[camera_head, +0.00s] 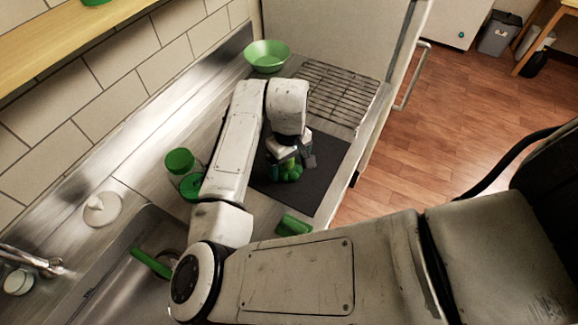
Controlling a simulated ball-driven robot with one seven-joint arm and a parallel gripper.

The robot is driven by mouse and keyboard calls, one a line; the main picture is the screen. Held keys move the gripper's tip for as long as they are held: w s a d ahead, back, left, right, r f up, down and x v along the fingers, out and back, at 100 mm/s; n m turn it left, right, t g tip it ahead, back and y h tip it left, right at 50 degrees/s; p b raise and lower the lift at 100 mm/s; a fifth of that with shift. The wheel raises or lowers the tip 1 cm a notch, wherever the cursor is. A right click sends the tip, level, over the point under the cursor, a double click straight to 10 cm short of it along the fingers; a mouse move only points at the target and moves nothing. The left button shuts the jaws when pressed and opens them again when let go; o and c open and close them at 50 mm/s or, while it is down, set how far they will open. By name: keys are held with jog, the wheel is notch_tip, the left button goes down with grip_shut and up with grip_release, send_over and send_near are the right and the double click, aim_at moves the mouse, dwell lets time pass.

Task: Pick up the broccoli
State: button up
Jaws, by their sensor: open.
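The green broccoli (289,174) lies on a dark mat (325,170) on the metal counter. My gripper (293,163) is directly over the broccoli, pointing down, with its dark fingers around or just beside the upper part of it. The gripper is open. The wrist hides part of the broccoli and the fingers, so I cannot tell whether they touch it.
A green bowl (267,54) stands at the back, beside a wire rack (338,88). Green cups (179,161) stand left of my arm. A green object (293,225) lies at the mat's near edge. The sink (125,250) is at lower left.

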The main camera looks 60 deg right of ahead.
jog(key=shift+c, duration=0.2)
jog(key=c, duration=1.1)
jog(key=shift+c, duration=0.2)
